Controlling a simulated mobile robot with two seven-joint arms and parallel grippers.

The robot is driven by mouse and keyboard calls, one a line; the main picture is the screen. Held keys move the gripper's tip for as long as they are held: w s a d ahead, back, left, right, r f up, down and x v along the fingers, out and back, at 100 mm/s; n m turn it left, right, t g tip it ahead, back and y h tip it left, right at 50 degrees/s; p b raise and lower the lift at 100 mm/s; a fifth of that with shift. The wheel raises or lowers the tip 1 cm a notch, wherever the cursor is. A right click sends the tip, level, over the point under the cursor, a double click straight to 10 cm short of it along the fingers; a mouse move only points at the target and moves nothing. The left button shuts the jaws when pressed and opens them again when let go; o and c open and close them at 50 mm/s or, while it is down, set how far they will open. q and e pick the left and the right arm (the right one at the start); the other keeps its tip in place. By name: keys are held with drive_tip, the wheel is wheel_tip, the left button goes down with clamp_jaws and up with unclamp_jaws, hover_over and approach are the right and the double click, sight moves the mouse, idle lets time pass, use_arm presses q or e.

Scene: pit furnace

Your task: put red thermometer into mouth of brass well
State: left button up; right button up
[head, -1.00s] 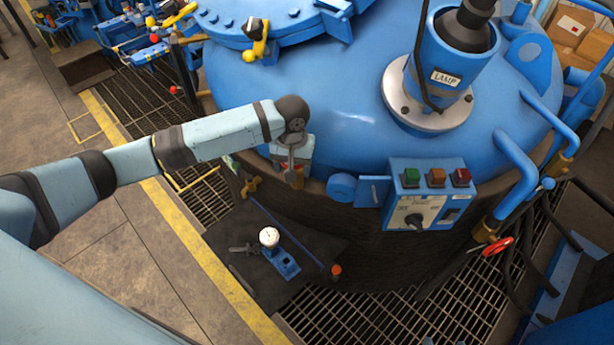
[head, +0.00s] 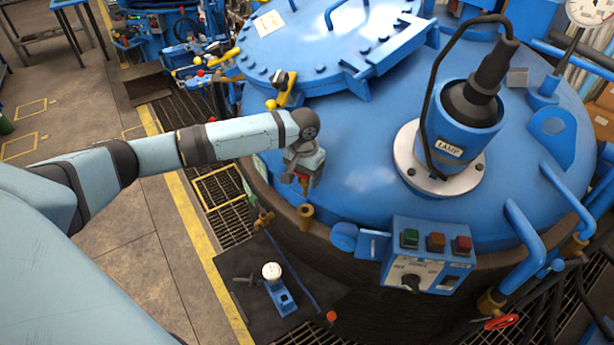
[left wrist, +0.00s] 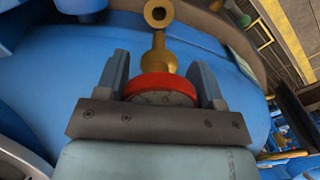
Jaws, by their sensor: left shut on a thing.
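The red thermometer (left wrist: 160,86) has a round red head with a brass stem and sits between the two fingers of my left gripper (left wrist: 162,85), which is shut on it. In the head view my left gripper (head: 301,182) hangs over the furnace's near edge; only a little of the red shows there. The brass well (head: 305,213) stands upright at that edge, just below the gripper. In the left wrist view the well's mouth (left wrist: 158,12) shows as a dark hole at the top, in line with the stem. Whether the stem tip touches it, I cannot tell. My right gripper is not in view.
The blue furnace lid (head: 350,180) fills the middle, with a lamp (head: 462,120) on it. A control box (head: 428,262) with coloured buttons is at the right of the well. A dark mat (head: 250,300) below carries a blue stand (head: 282,297) with a white top.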

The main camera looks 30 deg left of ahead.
sight(304, 205)
use_arm(q)
drive_tip(key=shift+f, duration=0.8)
drive_tip(key=shift+f+b, duration=0.75)
drive_tip(key=shift+f, duration=0.15)
drive_tip(key=shift+f+b, duration=0.7)
drive_tip(key=shift+b, duration=0.1)
drive_tip(key=shift+f+b, duration=0.65)
drive_tip(key=shift+b, duration=0.15)
drive_tip(key=shift+f, duration=2.15)
drive_tip(key=shift+f+b, duration=0.35)
drive_tip(key=shift+f, duration=0.55)
drive_tip(key=o, duration=1)
